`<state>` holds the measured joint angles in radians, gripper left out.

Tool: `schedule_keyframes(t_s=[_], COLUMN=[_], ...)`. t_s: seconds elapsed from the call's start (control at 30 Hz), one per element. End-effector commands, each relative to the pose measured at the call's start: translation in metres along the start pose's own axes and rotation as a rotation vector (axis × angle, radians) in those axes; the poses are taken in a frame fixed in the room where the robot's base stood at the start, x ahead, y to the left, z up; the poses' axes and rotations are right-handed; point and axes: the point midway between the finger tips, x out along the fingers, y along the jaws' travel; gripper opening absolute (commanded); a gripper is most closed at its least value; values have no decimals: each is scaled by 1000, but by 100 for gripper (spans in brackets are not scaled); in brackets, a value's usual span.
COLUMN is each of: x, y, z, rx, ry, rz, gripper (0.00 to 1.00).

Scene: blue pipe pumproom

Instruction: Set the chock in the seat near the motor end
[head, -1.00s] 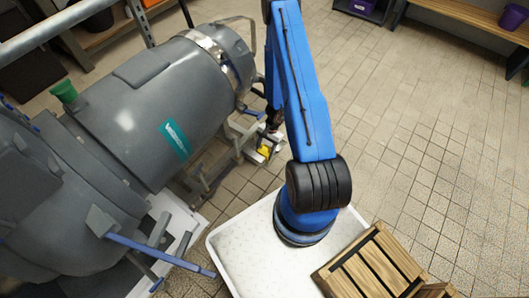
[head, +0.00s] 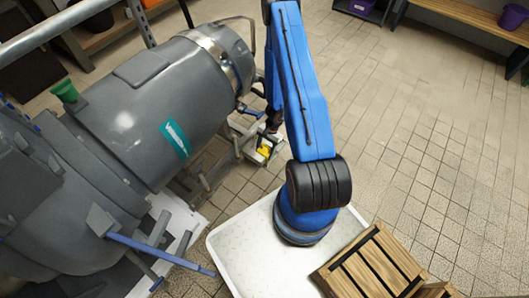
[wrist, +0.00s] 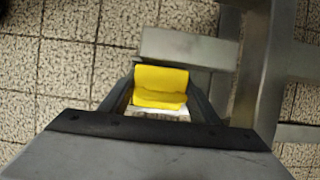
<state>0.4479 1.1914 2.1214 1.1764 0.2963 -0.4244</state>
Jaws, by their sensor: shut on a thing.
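The yellow chock (wrist: 160,87) is between the two fingers of my gripper (wrist: 155,100) in the wrist view, and the gripper is shut on it. The chock also shows as a small yellow patch in the head view (head: 264,150), low beside the frame under the motor. A grey metal block or bar (wrist: 188,47) lies just beyond the chock in the wrist view. I cannot tell whether the chock touches it, or which part is the seat. My blue arm hides part of this spot in the head view.
The large grey motor (head: 150,105) fills the left of the head view. Grey frame bars (wrist: 262,70) stand close on the right in the wrist view. Wooden crates (head: 370,265) are at the lower right. The tiled floor (head: 420,130) to the right is clear.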

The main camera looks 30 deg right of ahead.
Motion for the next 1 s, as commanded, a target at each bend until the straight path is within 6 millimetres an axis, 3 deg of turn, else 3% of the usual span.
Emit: schedule_keyframes(t_s=[0.03,0.07,0.13,0.57,1.0], x=[4,4,4,-6,-77], y=[0,0,0,1,-2], z=[-3,-3,-3,-4,-1], rx=[-2,-2,-2,-2,-4], ry=[4,4,5,6,5], rz=[3,3,4,3,-4], gripper=[22,61,78,78,78])
